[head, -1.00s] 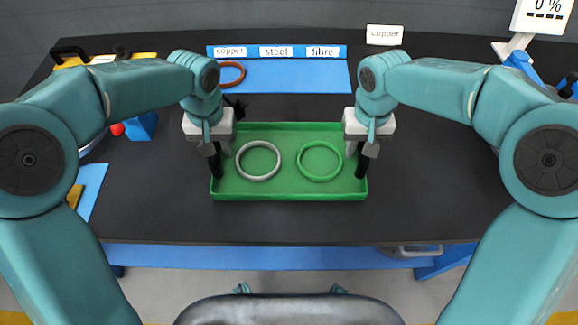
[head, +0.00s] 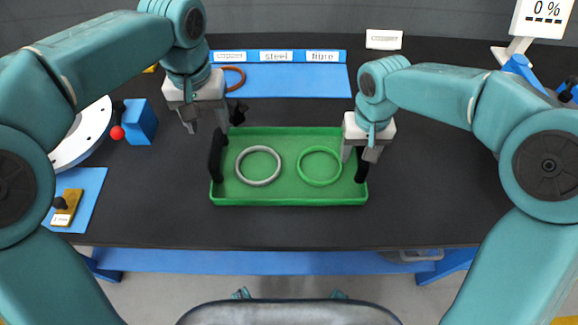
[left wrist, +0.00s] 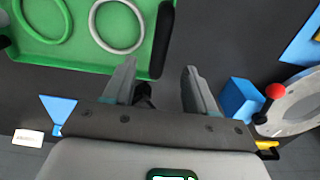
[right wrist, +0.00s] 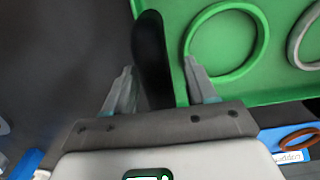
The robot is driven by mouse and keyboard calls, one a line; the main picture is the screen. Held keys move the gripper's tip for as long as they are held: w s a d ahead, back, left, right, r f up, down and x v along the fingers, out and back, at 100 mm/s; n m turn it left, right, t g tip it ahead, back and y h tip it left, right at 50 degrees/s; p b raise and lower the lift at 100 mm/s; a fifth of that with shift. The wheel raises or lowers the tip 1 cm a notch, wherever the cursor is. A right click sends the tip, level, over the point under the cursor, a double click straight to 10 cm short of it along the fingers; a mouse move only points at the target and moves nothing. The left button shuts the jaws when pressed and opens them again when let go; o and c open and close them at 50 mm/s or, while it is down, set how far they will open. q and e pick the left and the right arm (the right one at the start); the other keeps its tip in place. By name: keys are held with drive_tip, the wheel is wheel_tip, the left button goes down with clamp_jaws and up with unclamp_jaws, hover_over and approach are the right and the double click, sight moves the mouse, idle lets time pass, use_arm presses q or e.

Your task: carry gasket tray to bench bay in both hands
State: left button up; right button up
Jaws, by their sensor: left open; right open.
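The green gasket tray (head: 290,200) lies on the dark bench top with a grey ring (head: 259,166) and a green ring (head: 319,166) in it. It has a black handle on its left end (head: 216,155) and another on its right end (head: 363,165). My left gripper (head: 212,126) is open and empty, above and behind the left handle, apart from it; the left wrist view shows bare bench between its fingers (left wrist: 160,88). My right gripper (head: 360,155) is open at the right handle, which lies between its fingers in the right wrist view (right wrist: 158,75).

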wheel_tip(320, 180, up, 12)
drive_tip(key=shift+f, duration=0.2)
drive_tip(key=shift+r, duration=0.25)
drive_tip(key=shift+s+f, duration=0.1)
idle(0.5)
